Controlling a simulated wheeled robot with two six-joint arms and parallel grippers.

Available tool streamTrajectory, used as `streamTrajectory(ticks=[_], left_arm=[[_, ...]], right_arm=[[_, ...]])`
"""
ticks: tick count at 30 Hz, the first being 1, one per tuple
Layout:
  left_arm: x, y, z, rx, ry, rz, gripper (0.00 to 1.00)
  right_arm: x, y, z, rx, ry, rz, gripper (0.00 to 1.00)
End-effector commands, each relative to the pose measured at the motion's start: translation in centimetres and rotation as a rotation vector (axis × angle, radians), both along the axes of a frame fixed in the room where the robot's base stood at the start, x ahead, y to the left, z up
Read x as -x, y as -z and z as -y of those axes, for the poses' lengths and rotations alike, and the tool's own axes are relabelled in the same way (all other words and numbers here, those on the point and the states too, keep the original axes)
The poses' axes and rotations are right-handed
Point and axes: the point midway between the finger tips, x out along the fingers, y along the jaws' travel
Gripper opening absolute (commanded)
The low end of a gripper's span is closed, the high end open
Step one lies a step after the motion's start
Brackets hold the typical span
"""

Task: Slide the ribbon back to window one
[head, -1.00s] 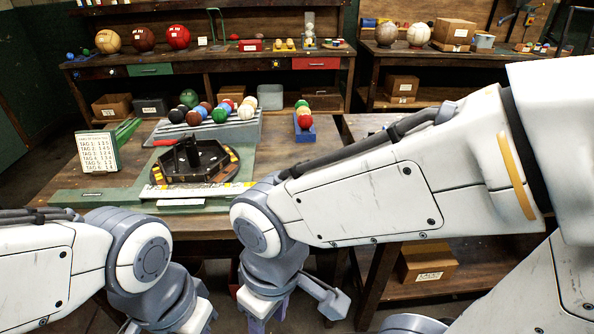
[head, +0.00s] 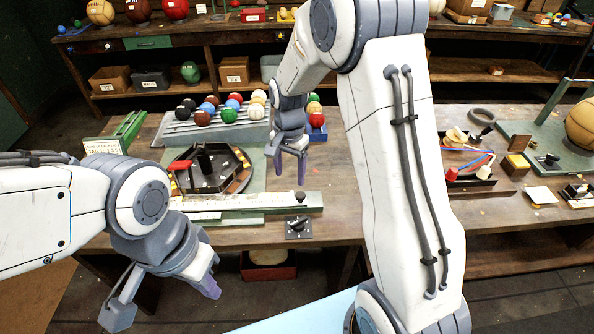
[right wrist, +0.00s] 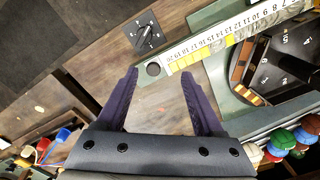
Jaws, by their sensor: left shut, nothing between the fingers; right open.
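The ribbon (head: 225,205) is a pale strip with yellow patches, lying along the front of the green base. In the right wrist view the ribbon (right wrist: 235,42) carries a row of printed numbers. My left gripper (head: 207,289) is shut and empty in front of the table. I cannot tell which part is window one.
A black rotary switch (head: 298,228) sits in front of the base's right end. A dark hexagonal turntable (head: 207,168) is behind the ribbon. Several balls lie on a grey rack (head: 245,131) further back. Bare table lies right of the base.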

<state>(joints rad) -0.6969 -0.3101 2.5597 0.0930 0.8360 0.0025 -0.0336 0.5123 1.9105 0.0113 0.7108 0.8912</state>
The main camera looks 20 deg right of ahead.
Motion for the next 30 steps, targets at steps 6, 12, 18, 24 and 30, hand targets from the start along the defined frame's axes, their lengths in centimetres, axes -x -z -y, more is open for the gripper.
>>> streamTrajectory(ticks=[6,12,18,24,30], left_arm=[[0.0,-1.9,0.0,0.0,-0.001,0.0,0.0],[0.0,-2.6,0.0,-0.001,0.0,-0.001,0.0],[0.0,-3.8,0.0,-0.001,0.002,-0.001,0.0],[0.0,-4.6,0.0,0.0,0.003,0.0,0.0],[0.0,-4.8,0.0,0.0,0.004,0.0,0.0]], right_arm=[[-2.2,1.2,3.7,0.007,0.197,-0.01,0.69],[-2.1,3.8,3.7,0.007,0.202,-0.014,0.69],[-2.1,7.6,3.6,0.007,0.201,-0.015,0.69],[-2.2,10.4,3.6,0.007,0.2,-0.011,0.69],[-2.2,11.6,3.6,0.007,0.199,-0.009,0.69]])
